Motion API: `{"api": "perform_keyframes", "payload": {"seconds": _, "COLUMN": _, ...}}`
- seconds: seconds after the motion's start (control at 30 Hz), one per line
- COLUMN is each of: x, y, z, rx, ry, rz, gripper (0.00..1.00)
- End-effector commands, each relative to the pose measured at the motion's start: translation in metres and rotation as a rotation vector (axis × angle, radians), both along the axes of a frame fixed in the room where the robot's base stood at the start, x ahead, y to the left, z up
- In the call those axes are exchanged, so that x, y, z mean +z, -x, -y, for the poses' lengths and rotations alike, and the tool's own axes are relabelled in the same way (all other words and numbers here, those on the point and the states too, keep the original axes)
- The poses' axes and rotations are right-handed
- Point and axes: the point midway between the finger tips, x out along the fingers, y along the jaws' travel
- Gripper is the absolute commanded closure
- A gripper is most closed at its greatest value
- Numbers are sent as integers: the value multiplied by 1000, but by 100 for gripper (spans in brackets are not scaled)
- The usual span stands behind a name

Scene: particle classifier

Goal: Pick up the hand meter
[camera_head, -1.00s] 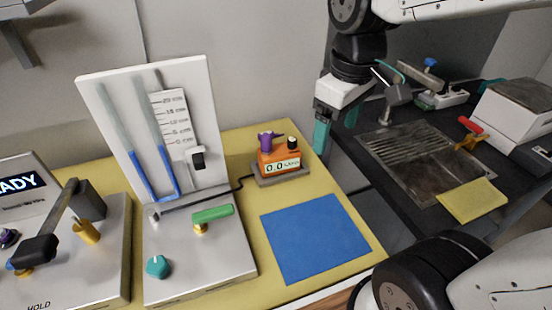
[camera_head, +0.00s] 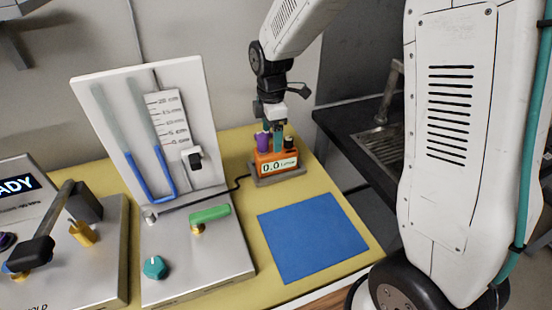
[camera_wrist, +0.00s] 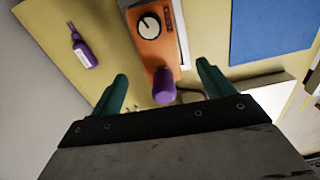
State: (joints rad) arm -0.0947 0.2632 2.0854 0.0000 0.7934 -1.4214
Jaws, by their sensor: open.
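The hand meter (camera_head: 276,160) is an orange box with a 0.0 display, a purple knob and a black knob on top. It sits in a grey holder (camera_head: 280,179) on the yellow mat. In the wrist view the meter (camera_wrist: 153,48) shows its orange top, a round dial and the purple knob (camera_wrist: 163,86). My gripper (camera_head: 272,128) is just above the meter in the head view. Its two teal fingers are apart and empty (camera_wrist: 163,77), one on each side of the meter's purple-knob end. Contact with the meter is not visible.
A white panel with blue-filled tubes (camera_head: 190,105) stands left of the meter, with a green lever (camera_head: 209,214) on its base. A dark cable runs to the meter. A flat blue pad (camera_head: 310,240) lies in front. A purple bottle-like item (camera_wrist: 82,47) lies nearby.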

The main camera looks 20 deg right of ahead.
Motion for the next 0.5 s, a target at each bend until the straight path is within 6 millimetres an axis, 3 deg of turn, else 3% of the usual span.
{"api": "perform_keyframes", "payload": {"seconds": 0.33, "x": -47, "y": 0, "z": 11, "rx": -3, "ry": 0, "rz": -3, "gripper": 20}}
{"api": "perform_keyframes", "payload": {"seconds": 0.5, "x": -60, "y": 0, "z": 11, "rx": -3, "ry": 0, "rz": 0, "gripper": 20}}
